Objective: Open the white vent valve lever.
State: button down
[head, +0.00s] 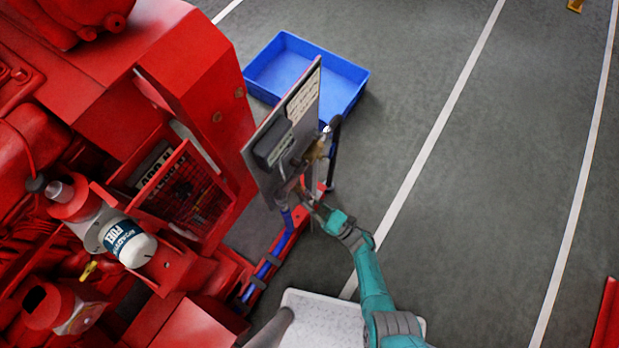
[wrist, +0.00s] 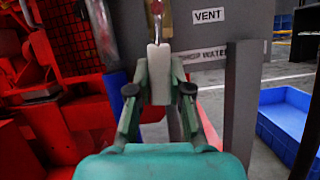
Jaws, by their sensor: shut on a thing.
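The white vent valve lever (wrist: 158,62) hangs straight down below a brass valve body (wrist: 157,14) in the wrist view. My gripper (wrist: 159,90) has its two dark-padded fingertips on either side of the lever's lower part and is shut on it. In the head view my gripper (head: 303,192) is at the lower right of the grey panel. The lever itself cannot be made out there. A white "VENT" label (wrist: 208,15) is on the grey panel, right of the valve.
The grey panel (head: 311,92) stands beside the red pumpset (head: 205,95). A second label (wrist: 201,55), partly hidden, sits below the vent label. A blue pipe (head: 270,262) runs low near my gripper. A blue tray (head: 350,75) lies on the floor behind the panel.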

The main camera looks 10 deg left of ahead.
jog(key=shift+w+d+n+g, duration=0.1)
jog(key=shift+w+n+g, duration=0.25)
jog(key=shift+n+g, duration=0.4)
jog(key=shift+n, duration=0.35)
jog(key=c, duration=1)
grip_release()
jog(key=shift+c, duration=0.2)
jog(key=shift+d, duration=0.1)
jog(key=d+r+v, duration=0.1)
jog(key=r+v, duration=0.2)
jog(key=v, duration=1.3)
jog(key=shift+s, duration=0.25)
jog(key=shift+d+r, duration=0.15)
